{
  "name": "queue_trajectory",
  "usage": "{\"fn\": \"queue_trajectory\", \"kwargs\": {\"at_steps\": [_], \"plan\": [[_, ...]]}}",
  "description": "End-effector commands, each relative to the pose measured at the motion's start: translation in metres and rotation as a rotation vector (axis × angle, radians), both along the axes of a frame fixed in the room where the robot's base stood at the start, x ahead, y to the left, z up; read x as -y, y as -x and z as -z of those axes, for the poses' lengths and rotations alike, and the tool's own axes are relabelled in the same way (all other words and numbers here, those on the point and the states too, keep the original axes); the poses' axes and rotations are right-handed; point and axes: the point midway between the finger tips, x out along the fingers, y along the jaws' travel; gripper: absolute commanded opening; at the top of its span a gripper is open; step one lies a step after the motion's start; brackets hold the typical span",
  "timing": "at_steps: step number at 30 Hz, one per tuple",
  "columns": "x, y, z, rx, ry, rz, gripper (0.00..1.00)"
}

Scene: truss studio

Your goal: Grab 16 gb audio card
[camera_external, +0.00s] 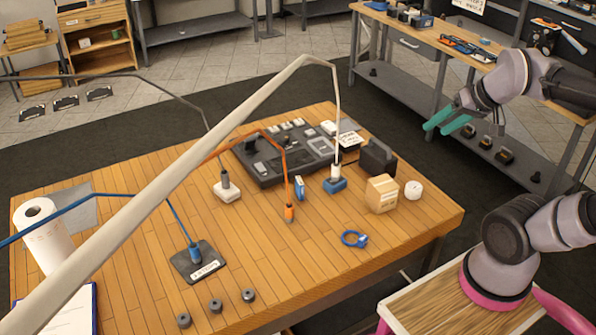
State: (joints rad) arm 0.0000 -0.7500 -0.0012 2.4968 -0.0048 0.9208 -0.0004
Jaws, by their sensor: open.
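A small blue and white piece (299,188) stands on the wooden table (130,225), just right of an orange plug on an orange cable. It may be the audio card, but its print is too small to read. The dark audio console (285,152) lies behind it. My gripper (436,128) has teal fingers and is open and empty. It hangs at the upper right, beyond the table's right edge and well apart from the blue and white piece.
A thick pale cable (190,165) arches across the view above the table. Beside the piece are an orange plug (289,212), a blue-based white plug (335,182), a wooden block (381,194) and a black box (377,157). A blue ring (354,239) lies in front, with bare tabletop around it.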

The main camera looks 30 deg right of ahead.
Motion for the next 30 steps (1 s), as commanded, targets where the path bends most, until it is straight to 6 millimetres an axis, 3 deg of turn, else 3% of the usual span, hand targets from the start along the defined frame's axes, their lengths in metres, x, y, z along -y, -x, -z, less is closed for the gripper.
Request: {"fn": "queue_trajectory", "kwargs": {"at_steps": [5, 11, 18, 23, 30], "plan": [[0.002, -0.005, 0.010, -0.044, 0.034, -0.029, 0.55], [0.015, -0.024, 0.058, -0.252, 0.235, -0.181, 0.55], [0.035, -0.055, 0.120, -0.513, 0.604, -0.437, 0.55], [0.043, -0.081, 0.154, -0.649, 0.885, -0.617, 0.55], [0.036, -0.133, 0.195, -0.778, 1.359, -0.901, 0.55]]}}
